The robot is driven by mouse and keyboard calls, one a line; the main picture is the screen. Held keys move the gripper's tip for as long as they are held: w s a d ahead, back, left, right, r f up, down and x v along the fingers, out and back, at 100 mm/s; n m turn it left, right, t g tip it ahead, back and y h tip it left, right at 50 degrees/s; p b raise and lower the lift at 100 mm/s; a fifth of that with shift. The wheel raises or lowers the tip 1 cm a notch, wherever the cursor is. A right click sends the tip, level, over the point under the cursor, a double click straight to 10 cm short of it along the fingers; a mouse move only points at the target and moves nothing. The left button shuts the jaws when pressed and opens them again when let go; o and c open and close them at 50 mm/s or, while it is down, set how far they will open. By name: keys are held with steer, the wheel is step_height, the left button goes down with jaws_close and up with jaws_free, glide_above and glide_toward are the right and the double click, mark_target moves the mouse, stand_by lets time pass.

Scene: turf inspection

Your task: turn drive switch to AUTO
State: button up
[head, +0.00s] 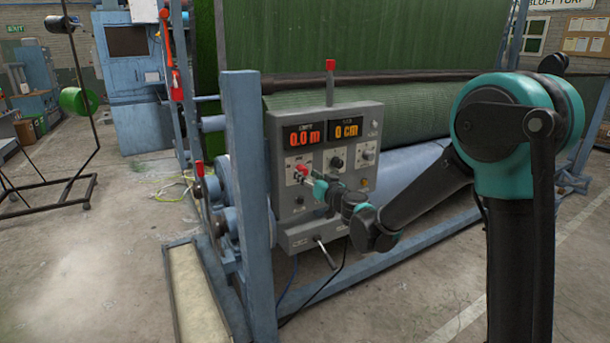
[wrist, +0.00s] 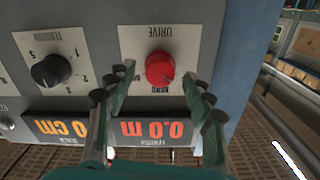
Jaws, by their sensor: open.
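The drive switch is a red round knob (wrist: 160,70) on a white plate marked DRIVE, upside down in the wrist view. Its other plate markings are too small to read surely. In the head view the red knob (head: 301,170) sits on the left of the grey control panel (head: 365,117), under the red 0.0 m display. My gripper (wrist: 163,90) is open, with one finger on each side of the knob in the wrist view. I cannot tell whether the fingers touch it. In the head view my gripper (head: 308,183) is at the panel, partly hiding the plate.
A black numbered dial (wrist: 52,71) sits beside the drive plate. Two lit displays, 0.0 m (wrist: 155,131) and 0 cm (wrist: 62,130), adjoin the controls. A blue frame post (head: 246,190) stands close left of the panel. Open concrete floor (head: 90,260) lies further left.

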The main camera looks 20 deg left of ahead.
steer(key=shift+x, duration=0.8)
steer(key=shift+c, duration=0.2)
steer(key=c, duration=1.1)
